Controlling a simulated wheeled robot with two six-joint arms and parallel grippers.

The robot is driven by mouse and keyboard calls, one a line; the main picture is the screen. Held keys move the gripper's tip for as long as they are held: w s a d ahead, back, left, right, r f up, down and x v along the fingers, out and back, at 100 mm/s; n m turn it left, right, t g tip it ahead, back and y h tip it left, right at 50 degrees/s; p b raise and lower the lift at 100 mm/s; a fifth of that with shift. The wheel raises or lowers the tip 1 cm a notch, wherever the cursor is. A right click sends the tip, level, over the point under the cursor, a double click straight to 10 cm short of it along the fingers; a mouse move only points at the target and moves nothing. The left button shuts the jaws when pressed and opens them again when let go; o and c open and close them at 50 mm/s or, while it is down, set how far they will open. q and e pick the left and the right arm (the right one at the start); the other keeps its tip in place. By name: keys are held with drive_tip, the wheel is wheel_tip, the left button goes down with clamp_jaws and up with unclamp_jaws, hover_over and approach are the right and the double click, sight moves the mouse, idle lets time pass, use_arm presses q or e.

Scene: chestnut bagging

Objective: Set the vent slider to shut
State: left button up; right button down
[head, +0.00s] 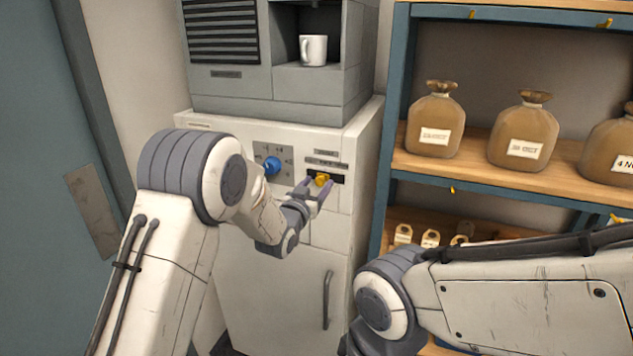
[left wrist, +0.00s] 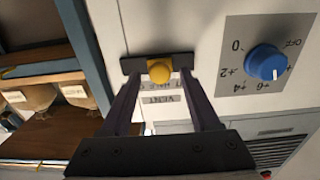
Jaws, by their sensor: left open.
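The vent slider is a yellow knob (head: 321,179) in a short dark horizontal slot on the front of the white cabinet. In the left wrist view, which is upside down, the knob (left wrist: 159,71) sits near the middle of its black slot (left wrist: 131,65), by a VENT label (left wrist: 162,99). My left gripper (head: 315,187) is open at the slot. Its two fingers stand on either side of the knob, with a gap showing on both sides. The small slider label is too blurred to read fully. My right arm shows at the lower right, its gripper out of view.
A blue dial (head: 272,165) on a grey plate is left of the slider. A grey machine with a white mug (head: 313,50) stands on the cabinet (head: 275,285). A shelf (head: 480,160) with brown sacks is at the right. The cabinet door has a handle (head: 327,300).

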use_arm(q)
clamp_jaws()
idle(1.4)
